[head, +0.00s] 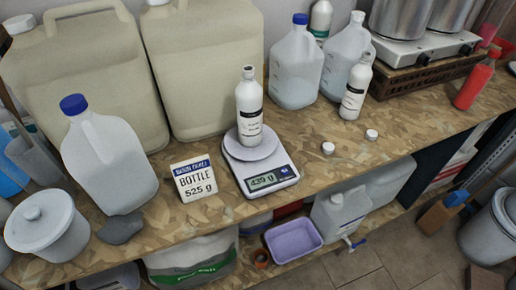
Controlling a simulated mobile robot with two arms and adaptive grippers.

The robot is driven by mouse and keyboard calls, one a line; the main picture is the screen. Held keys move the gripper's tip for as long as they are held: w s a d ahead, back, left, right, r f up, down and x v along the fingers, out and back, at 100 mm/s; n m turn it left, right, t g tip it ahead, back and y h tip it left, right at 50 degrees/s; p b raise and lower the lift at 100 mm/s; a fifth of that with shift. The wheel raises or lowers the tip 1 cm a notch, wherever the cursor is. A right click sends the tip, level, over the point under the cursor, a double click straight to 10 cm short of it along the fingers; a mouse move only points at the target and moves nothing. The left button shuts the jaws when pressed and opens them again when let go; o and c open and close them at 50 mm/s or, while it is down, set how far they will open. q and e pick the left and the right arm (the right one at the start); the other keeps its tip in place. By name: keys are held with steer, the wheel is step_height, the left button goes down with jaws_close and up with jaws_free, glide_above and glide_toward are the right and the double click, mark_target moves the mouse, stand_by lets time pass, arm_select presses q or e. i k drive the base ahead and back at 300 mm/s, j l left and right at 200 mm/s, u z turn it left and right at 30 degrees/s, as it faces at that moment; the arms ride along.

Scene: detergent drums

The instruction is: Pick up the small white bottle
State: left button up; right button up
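A small white bottle (249,112) with a dark band at its neck and a dark label stands upright on the round pan of the kitchen scale (271,180). The scale display seems to read 439 g. A second white bottle (355,90) of similar shape, also with a dark label, stands upright on the bench to the right, in front of a translucent jug. A sign (194,180) left of the scale reads BOTTLE 525 g. Neither of my grippers shows in the head view.
Two white caps (328,148) (371,134) lie on the wooden bench (330,122). Large canisters (208,70) and a blue-capped jug (296,68) stand behind the scale. Another blue-capped jug (105,160) stands left, a red bottle (474,82) right. A lower shelf holds a purple tray (293,241).

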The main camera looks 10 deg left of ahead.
mark_target(249, 94)
steer(key=k+j+u, duration=0.1)
steer(key=j, duration=0.2)
steer(key=k+j+u, duration=0.15)
steer(key=j, duration=0.15)
steer(key=k+j+u, duration=0.1)
steer(key=j, duration=0.2)
steer(key=k+j+u, duration=0.15)
steer(key=j, duration=0.15)
